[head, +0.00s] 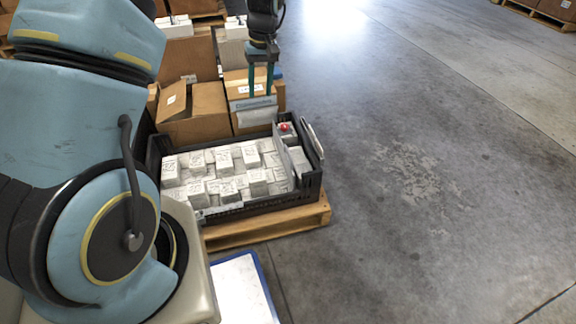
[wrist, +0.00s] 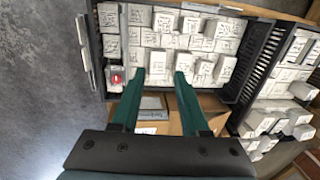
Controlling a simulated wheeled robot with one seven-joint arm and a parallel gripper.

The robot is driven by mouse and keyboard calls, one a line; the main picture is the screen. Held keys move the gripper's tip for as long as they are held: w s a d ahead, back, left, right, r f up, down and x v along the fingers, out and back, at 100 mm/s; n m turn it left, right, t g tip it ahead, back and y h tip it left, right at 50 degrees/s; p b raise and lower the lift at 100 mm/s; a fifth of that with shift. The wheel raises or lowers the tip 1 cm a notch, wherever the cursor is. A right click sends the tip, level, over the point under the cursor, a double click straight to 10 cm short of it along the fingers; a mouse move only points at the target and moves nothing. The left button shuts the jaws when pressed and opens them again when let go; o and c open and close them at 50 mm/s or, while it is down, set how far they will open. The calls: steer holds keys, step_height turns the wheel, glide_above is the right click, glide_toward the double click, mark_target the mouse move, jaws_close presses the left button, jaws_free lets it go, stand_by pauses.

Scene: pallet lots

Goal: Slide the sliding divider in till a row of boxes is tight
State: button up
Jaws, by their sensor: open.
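A black crate (head: 255,209) holds rows of small white boxes (head: 227,165); the same boxes show in the wrist view (wrist: 190,40). A thin grey upright panel, seemingly the sliding divider (head: 289,163), stands near the crate's right end in the head view. Beyond it is a narrow compartment with a few white boxes and a red-marked item (head: 285,128), which also shows in the wrist view (wrist: 116,78). My gripper (head: 260,93) is open and empty, pointing down beyond the crate's far side, apart from the divider. Its two fingers (wrist: 158,73) are spread in the wrist view.
Cardboard boxes (head: 198,110) stand behind the crate. A grey panel with blue lettering (head: 252,103) is just by my fingers. The crate sits on a wooden pallet (head: 270,225). A second crate (wrist: 262,95) of white boxes shows in the wrist view. The floor at right is clear.

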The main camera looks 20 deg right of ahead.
steer(key=y+b, duration=0.1)
steer(key=b, duration=0.5)
glide_toward(288, 151)
steer(key=f, duration=0.2)
steer(key=a+f+b, duration=0.1)
steer(key=f, duration=0.2)
steer(key=f+b, duration=0.1)
steer(key=f, duration=0.1)
steer(key=shift+s+a+f, duration=0.1)
steer(key=shift+a+f, duration=0.15)
steer(key=shift+f, duration=0.1)
jaws_close()
